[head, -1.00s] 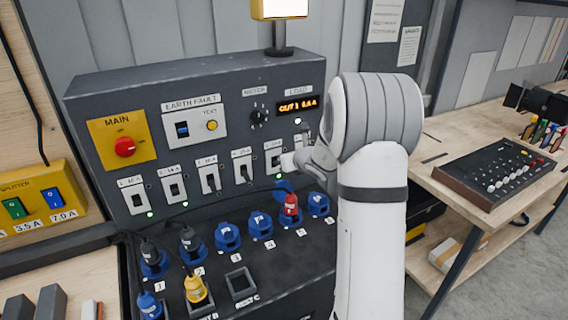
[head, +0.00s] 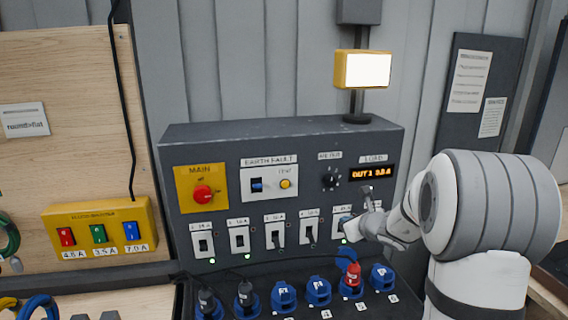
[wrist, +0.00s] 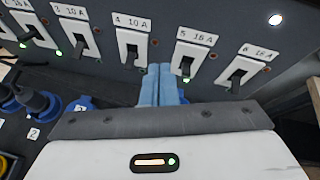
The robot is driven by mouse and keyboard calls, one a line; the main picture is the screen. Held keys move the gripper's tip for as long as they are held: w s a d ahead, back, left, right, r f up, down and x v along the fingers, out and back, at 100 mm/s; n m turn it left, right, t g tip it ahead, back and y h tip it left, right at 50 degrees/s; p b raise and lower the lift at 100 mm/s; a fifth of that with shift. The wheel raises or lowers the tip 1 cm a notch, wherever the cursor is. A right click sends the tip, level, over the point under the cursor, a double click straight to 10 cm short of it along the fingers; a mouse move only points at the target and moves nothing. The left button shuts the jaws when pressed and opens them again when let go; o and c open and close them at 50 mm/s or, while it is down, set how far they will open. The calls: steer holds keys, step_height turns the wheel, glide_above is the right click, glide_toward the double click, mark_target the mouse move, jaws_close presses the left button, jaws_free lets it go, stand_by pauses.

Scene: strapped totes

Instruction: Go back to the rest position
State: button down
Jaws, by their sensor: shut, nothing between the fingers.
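My gripper shows in the wrist view with two blue fingers (wrist: 160,84) pressed together and nothing between them. The fingertips are in front of the lower panel, between breaker 4 (wrist: 133,44) and breaker 5 (wrist: 190,60). Whether they touch the panel is unclear. In the head view my white and grey arm comes in from the right, its wrist beside the right end of the breaker row. The arm hides breaker 6 there, which shows in the wrist view (wrist: 240,72). Breaker 5 has a green light under it.
The grey switch panel (head: 290,130) has a red main knob (head: 203,194) and an amber load display (head: 372,172). Blue sockets (head: 284,296) line the ledge below, one with a red plug (head: 351,276). A lamp (head: 363,70) stands on top. A yellow splitter box (head: 100,225) is at left.

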steer(key=s+a+r+n+g+y+b, duration=0.1)
steer(key=s+a+n+g, duration=0.2)
steer(key=s+a+n, duration=0.45)
steer(key=s+a+r+n+g+y+b, duration=0.1)
steer(key=s+a+n+g+y+b, duration=0.1)
steer(key=s+a+n, duration=0.55)
steer(key=s+d+f+n+g+h+b, duration=0.1)
steer(key=s+d+f+n+h, duration=0.1)
steer(key=s+n, duration=0.5)
steer(key=s+d+f+n+g+h+b, duration=0.1)
steer(key=s+d+f+n+g+h, duration=0.1)
steer(key=s+n, duration=0.6)
steer(key=s+d+f+h, duration=0.1)
steer(key=s+d+h, duration=0.1)
steer(key=s, duration=0.4)
steer(key=shift+s+d+f+g+h, duration=0.3)
steer(key=shift+s+d, duration=0.1)
steer(key=shift+d, duration=0.45)
steer(key=c, duration=2.1)
jaws_free()
steer(key=shift+c, duration=0.2)
